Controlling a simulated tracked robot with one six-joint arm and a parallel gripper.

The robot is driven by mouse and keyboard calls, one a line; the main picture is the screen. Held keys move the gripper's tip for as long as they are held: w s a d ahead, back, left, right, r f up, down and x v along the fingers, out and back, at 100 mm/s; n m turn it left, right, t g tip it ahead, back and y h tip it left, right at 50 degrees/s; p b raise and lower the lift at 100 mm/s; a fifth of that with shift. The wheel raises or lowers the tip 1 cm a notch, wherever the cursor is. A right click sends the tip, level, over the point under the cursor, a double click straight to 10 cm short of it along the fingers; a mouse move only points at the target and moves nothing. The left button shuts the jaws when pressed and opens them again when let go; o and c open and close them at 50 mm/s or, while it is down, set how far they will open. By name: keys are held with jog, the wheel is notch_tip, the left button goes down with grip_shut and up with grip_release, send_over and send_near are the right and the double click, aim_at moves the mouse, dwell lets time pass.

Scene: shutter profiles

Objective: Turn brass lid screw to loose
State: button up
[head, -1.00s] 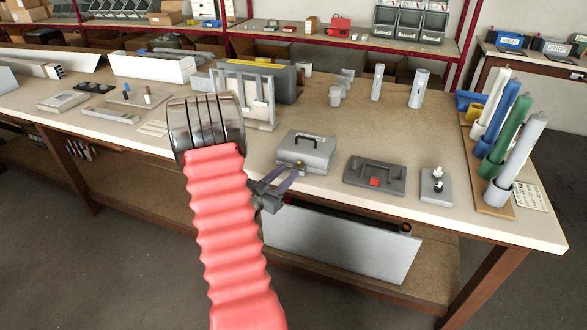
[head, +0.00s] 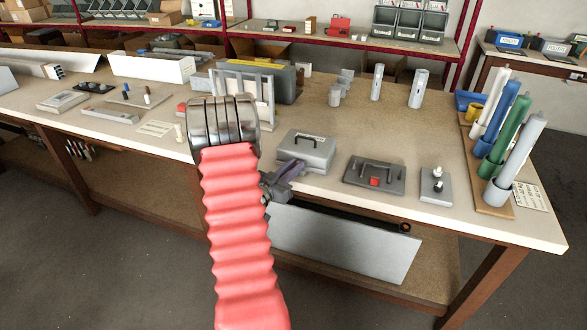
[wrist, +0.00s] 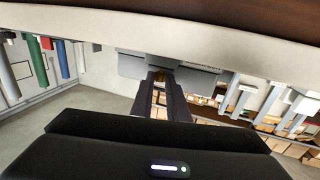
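The grey case (head: 306,152) with a black handle on its lid stands at the front edge of the workbench. My gripper (head: 294,167) is at the case's front face, its fingers close together. In the head view the fingers hide the brass lid screw. In the wrist view my gripper (wrist: 161,76) has its two dark fingers on either side of a small brass piece, the lid screw (wrist: 160,84), and they look closed on it. The case (wrist: 133,65) shows behind the fingertips. The screw's turn position cannot be read.
A grey tray with a red block (head: 374,183) and a small plate with a black-and-white knob (head: 437,184) lie right of the case. Coloured tubes (head: 508,125) stand at the bench's right end. A slotted rack (head: 243,98) stands behind my arm.

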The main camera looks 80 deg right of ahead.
grip_shut()
jog(key=shift+a, duration=0.25)
jog(key=shift+d, duration=0.2)
jog(key=shift+s+n+t, duration=0.15)
jog(key=shift+n+t, duration=0.45)
jog(key=shift+t, duration=0.3)
jog(key=shift+s+n+t+h, duration=0.2)
jog(key=shift+n+t, duration=0.45)
jog(key=shift+t, duration=0.35)
jog(key=shift+s+n+t+h, duration=0.15)
jog(key=shift+n+t, duration=0.45)
jog(key=shift+t, duration=0.4)
jog(key=shift+s+n+t+h, duration=0.2)
jog(key=shift+n+t, duration=0.45)
jog(key=shift+t, duration=0.35)
jog(key=shift+s+d+n+t+y, duration=0.15)
jog(key=shift+n+t+y, duration=0.1)
jog(key=shift+n+t, duration=0.6)
jog(key=shift+s+a+n+t+y, duration=0.15)
jog(key=shift+n+t, duration=0.3)
jog(key=shift+t, duration=0.7)
jog(key=shift+s+d+n+t+y, duration=0.1)
jog(key=shift+n+t+y, duration=0.45)
jog(key=shift+t, duration=0.35)
jog(key=shift+r+n+t, duration=0.1)
jog(key=shift+n+t, duration=0.25)
jog(key=shift+t, duration=0.05)
